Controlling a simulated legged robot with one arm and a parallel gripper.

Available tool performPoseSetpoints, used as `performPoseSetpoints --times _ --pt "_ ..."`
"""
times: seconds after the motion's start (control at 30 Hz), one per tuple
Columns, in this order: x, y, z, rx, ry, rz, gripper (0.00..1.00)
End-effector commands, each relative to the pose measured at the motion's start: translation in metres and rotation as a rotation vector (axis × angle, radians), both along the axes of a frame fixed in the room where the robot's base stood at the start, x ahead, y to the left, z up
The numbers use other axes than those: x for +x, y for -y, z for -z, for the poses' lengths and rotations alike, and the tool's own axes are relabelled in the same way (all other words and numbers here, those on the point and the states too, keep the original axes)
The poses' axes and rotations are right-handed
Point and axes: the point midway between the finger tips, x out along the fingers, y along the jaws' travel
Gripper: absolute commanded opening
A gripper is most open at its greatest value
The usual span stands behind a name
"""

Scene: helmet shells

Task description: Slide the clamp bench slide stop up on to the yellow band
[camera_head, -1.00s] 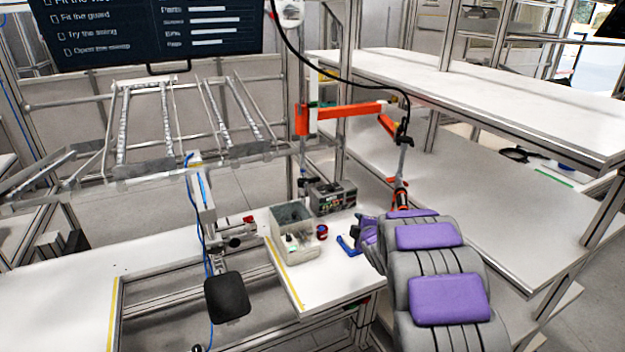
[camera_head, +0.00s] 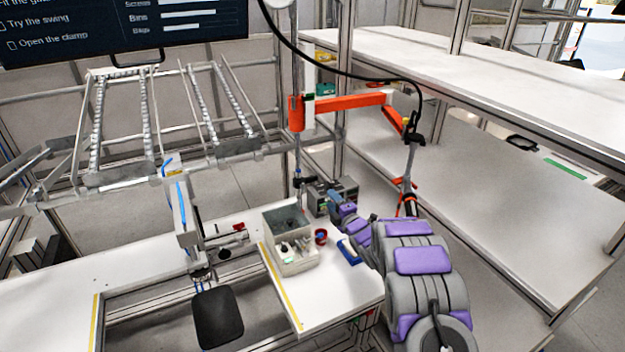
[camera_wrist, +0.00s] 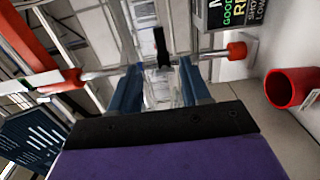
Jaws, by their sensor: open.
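My gripper (camera_head: 336,197) is above the bench's back part, near the dark box with a lettered label. In the wrist view its two blue fingers (camera_wrist: 158,84) are apart with nothing held between them. A black upright piece (camera_wrist: 161,46) and a steel rod with a red end (camera_wrist: 237,50) show beyond the fingertips. I cannot tell whether either is the slide stop. A pale upright post (camera_head: 182,215) with a blue cable stands left of the bench, with a small red handle (camera_head: 239,227) beside it. Yellow strips run along the bench edges; which yellow mark is the band is unclear.
A grey bin (camera_head: 289,241) and a red cup (camera_head: 321,237) stand on the white bench (camera_head: 325,295); the cup also shows in the wrist view (camera_wrist: 292,89). A blue piece (camera_head: 348,252) lies beside my arm. An orange hoist arm (camera_head: 350,103) and white shelves (camera_head: 480,150) are behind.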

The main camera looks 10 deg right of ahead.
Motion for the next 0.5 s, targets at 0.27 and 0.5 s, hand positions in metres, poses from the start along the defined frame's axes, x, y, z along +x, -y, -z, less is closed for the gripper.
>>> performPoseSetpoints --times 0.27,0.5 --pt "0.035 -0.016 0.0 -0.001 0.003 -0.003 0.47" --pt "0.061 -0.023 -0.001 -0.002 0.005 -0.003 0.47"
